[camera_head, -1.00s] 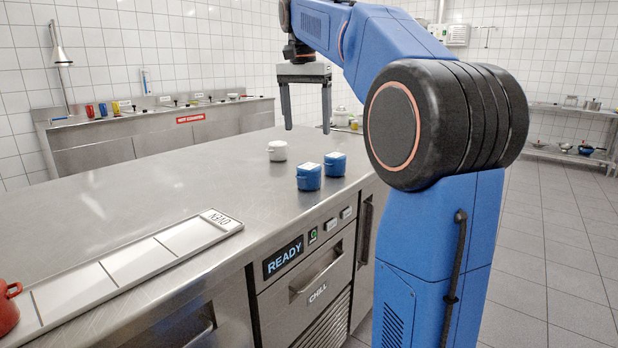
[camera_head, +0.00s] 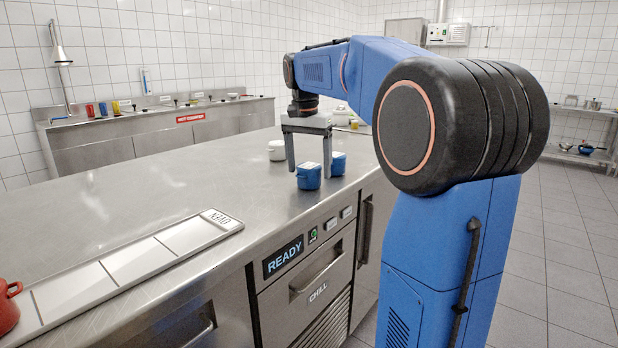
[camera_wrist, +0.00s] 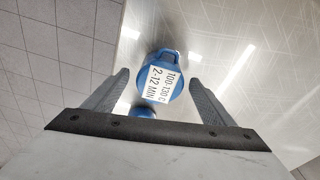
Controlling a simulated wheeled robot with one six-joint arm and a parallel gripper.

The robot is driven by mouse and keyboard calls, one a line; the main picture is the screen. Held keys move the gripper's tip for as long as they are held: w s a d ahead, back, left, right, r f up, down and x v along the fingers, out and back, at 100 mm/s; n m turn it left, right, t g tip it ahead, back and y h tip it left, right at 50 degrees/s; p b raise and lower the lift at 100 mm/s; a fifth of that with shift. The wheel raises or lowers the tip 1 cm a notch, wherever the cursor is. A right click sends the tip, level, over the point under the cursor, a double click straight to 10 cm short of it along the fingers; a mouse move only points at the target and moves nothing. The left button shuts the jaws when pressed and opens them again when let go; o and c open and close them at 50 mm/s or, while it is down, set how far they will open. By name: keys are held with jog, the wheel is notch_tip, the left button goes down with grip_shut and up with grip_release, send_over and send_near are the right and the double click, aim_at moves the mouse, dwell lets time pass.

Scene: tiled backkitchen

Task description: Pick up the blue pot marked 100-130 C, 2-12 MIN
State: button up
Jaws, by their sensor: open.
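The blue pot marked 100-130 C, 2-12 MIN (camera_wrist: 168,62) shows in the wrist view, its white label facing up, ahead of and between my two fingers. In the head view it appears to be the nearer blue pot (camera_head: 308,180) on the steel counter. My gripper (camera_head: 309,171) is open, pointing down, with its fingers at or just behind the sides of this pot; contact cannot be told. A second blue pot (camera_head: 339,163) stands just behind to the right, partly hidden by a finger. In the wrist view a blue pot (camera_wrist: 146,108) is mostly hidden below the marked one.
A white pot (camera_head: 277,151) stands behind my gripper. A white segmented strip marked OVEN (camera_head: 170,240) lies along the counter (camera_head: 150,200), with a red pot (camera_head: 8,308) at its far left. The middle of the counter is clear. The front edge is close to the blue pots.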

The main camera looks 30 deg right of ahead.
jog(key=shift+f, duration=0.6)
jog(key=c, duration=1.4)
